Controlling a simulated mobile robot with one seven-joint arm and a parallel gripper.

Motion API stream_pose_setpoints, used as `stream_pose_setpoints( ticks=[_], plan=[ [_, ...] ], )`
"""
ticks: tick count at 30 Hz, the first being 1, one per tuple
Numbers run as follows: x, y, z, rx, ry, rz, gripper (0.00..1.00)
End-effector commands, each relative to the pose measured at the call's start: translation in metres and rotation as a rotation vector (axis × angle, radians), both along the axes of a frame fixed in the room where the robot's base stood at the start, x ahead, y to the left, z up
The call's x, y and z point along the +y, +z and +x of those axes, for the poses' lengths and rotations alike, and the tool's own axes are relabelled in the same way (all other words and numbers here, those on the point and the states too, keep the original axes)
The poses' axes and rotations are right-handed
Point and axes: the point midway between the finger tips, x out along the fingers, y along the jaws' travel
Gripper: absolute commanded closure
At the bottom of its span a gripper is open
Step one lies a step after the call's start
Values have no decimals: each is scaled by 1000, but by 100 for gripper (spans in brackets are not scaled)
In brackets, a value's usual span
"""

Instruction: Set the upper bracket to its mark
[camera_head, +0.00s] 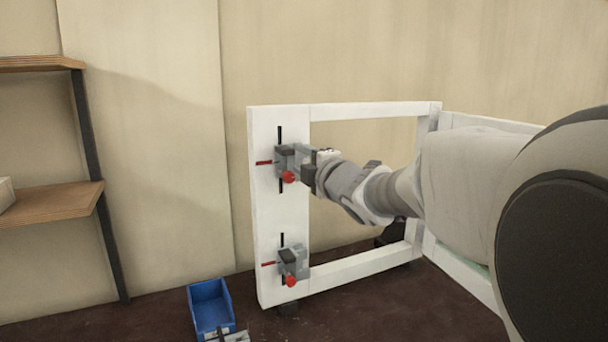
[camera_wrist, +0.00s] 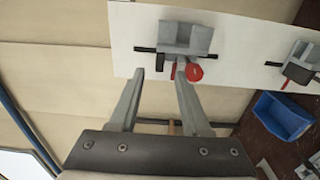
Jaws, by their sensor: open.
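The upper bracket (camera_head: 284,160) is a grey block with a red knob (camera_head: 289,177), on a black vertical slot in the white post (camera_head: 265,215). A red mark line (camera_head: 264,163) lies just left of it, at about the bracket's height. My gripper (camera_head: 306,160) is at the bracket's right side in the head view. In the wrist view my gripper (camera_wrist: 160,70) is open, with fingers apart and nothing between them. There, the upper bracket (camera_wrist: 185,38) lies just beyond the fingertips, and the right finger is near the red knob (camera_wrist: 194,73). That finger partly hides the red mark.
A similar lower bracket (camera_head: 292,262) sits on the same post beside its own red line (camera_head: 268,264). A blue bin (camera_head: 209,305) stands on the floor. Wooden shelves (camera_head: 50,201) are at the left. The white frame's middle is open.

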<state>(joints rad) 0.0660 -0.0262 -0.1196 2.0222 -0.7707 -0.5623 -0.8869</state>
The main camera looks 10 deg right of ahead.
Motion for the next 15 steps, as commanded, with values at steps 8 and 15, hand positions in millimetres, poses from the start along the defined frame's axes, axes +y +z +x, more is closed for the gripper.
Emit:
stream_pose_setpoints(
  ticks=[8,15],
  plan=[
    [-10,1,-52,-2,-1,-1,52],
    [-16,1,-82,-1,-1,0,52]
  ],
)
